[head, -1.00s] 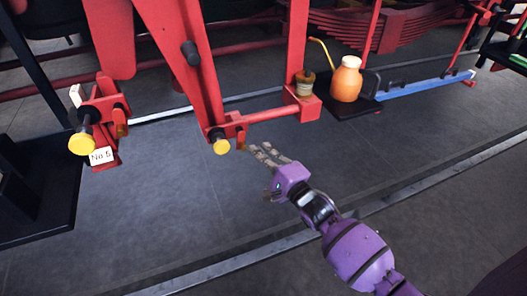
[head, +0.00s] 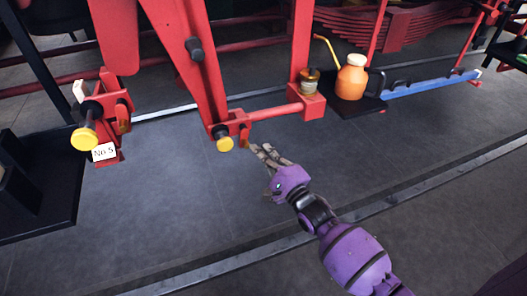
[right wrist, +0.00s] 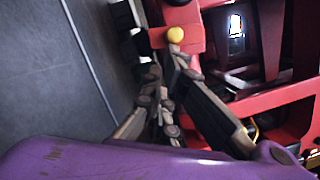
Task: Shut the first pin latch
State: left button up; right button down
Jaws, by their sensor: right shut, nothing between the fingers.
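A pin with a yellow round end (head: 224,144) sticks out at the foot of the red lever (head: 190,70) in the head view. A small red bracket with a brass-coloured latch piece (head: 244,141) is just right of it. My right gripper (head: 258,150) is shut and empty, its fingertips close beside this latch piece; I cannot tell whether they touch. In the right wrist view, the fingers (right wrist: 165,80) meet just below the yellow pin end (right wrist: 175,35). A second yellow-ended pin (head: 84,139) is at the left. My left gripper is not in view.
A "No 5" tag (head: 104,152) hangs by the left pin. A red rod (head: 270,113) runs to a block with a small jar (head: 310,80). An orange oil can (head: 351,78) stands on a dark shelf. The grey floor below is clear.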

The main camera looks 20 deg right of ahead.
pick_arm(q)
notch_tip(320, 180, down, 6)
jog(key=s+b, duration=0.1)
jog(key=b, duration=0.6)
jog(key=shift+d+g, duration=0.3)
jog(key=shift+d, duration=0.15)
pick_arm(e)
jog(key=a+m+t+h, duration=0.2)
jog(key=a+m+h, duration=0.2)
jog(key=m, duration=1.2)
jog(key=a, duration=0.3)
jog(key=shift+s+a+r+m+h, duration=0.15)
jog(key=shift+a+m+h, duration=0.15)
jog(key=shift+a, duration=0.1)
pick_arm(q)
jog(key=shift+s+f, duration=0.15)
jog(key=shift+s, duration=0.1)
pick_arm(e)
jog(key=shift+a+r+m, duration=0.2)
jog(key=shift+m, duration=0.5)
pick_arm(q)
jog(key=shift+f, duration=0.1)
pick_arm(e)
jog(key=shift+f, duration=0.1)
